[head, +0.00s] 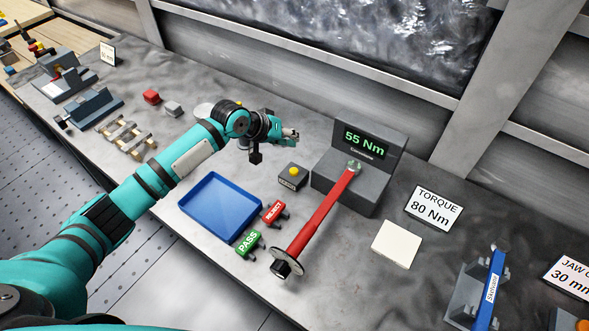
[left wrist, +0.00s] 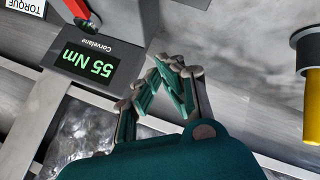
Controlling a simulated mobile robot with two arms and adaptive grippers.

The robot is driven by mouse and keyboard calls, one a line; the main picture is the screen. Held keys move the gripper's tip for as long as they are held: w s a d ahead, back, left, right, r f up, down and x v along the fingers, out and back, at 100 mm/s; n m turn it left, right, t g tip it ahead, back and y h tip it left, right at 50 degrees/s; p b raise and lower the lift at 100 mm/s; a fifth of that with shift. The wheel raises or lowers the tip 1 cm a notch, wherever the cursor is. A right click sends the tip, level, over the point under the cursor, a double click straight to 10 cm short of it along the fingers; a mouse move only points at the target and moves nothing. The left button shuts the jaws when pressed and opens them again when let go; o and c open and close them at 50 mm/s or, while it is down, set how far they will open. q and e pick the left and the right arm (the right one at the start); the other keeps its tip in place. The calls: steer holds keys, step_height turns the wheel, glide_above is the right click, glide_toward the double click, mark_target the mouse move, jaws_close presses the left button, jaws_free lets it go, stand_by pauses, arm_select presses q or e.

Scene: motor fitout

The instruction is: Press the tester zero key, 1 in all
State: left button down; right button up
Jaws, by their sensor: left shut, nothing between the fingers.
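The torque tester (head: 345,183) is a grey block with a raised back panel reading 55 Nm in green. A small dark box with a yellow round key (head: 293,171) and a label too small to read stands to its left. My left gripper (head: 292,134) is shut and empty, in the air beyond and above this key, left of the display. In the left wrist view its fingers (left wrist: 160,78) meet near the tester display (left wrist: 90,68). A red torque wrench (head: 322,213) rests with its head on the tester and slants toward the front. My right gripper is out of view.
A blue tray (head: 222,206), a green PASS stamp (head: 250,243) and a red REJECT stamp (head: 274,212) lie in front. A white pad (head: 396,243) and a TORQUE 80 Nm card (head: 434,208) are at the right. A yellow cylinder (left wrist: 312,105) shows in the wrist view.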

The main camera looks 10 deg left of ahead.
arm_select(q)
steer(key=b, duration=0.8)
glide_above(292, 169)
step_height(292, 169, down, 8)
steer(key=shift+f, duration=0.5)
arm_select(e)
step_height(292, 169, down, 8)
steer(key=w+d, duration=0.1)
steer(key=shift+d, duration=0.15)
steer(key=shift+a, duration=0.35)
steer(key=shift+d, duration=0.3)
